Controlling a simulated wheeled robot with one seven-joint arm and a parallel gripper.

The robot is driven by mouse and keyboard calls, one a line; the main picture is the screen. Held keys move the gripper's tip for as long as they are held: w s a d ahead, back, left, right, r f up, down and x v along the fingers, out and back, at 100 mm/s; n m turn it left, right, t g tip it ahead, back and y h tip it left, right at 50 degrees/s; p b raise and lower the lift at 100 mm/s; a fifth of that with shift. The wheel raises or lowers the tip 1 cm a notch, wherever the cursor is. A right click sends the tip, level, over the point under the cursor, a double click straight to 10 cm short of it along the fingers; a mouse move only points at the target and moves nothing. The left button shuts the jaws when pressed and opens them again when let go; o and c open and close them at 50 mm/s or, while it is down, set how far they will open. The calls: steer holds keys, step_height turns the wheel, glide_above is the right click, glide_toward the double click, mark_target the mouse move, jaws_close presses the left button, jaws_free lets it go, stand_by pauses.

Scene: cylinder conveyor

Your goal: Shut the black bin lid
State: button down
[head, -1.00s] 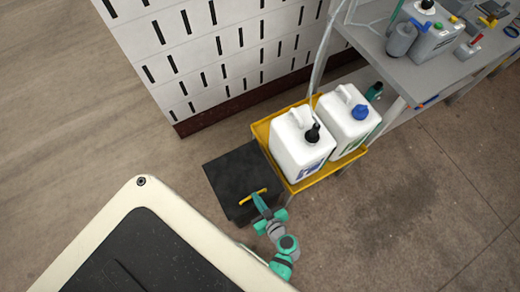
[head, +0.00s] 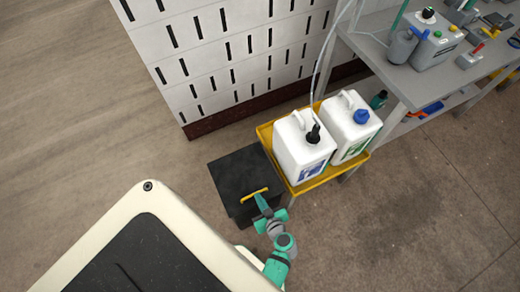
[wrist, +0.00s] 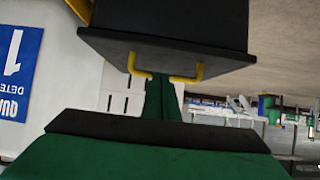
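The black bin (head: 240,172) stands on the floor beside the yellow cart. Its dark lid looks flat in the head view; I cannot tell whether a small gap is left under it. A yellow handle (head: 254,194) sits at the lid's near edge. In the wrist view the lid (wrist: 165,50) lies across the dark bin body, and the yellow handle (wrist: 198,72) shows on either side of a green finger. My gripper (head: 261,204) is at the handle; its finger (wrist: 160,98) covers the handle's middle. Whether it is closed around the bar is hidden.
The yellow cart (head: 318,181) holds two white jugs (head: 302,150) close to the bin's right. A white slotted block (head: 225,65) stands behind. A grey table (head: 390,82) with tools is at the upper right. Bare floor lies at the right.

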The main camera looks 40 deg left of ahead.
steer(key=shift+w+a+r, duration=0.15)
steer(key=shift+a+r, duration=0.35)
steer(key=shift+w+a+r, duration=0.15)
steer(key=shift+a+r, duration=0.35)
steer(key=s+d+f, duration=0.2)
steer(key=s+d, duration=0.2)
steer(key=d, duration=0.5)
steer(key=shift+s+d+f+y, duration=0.25)
steer(key=shift+d+f+y, duration=0.05)
steer(key=shift+y, duration=0.1)
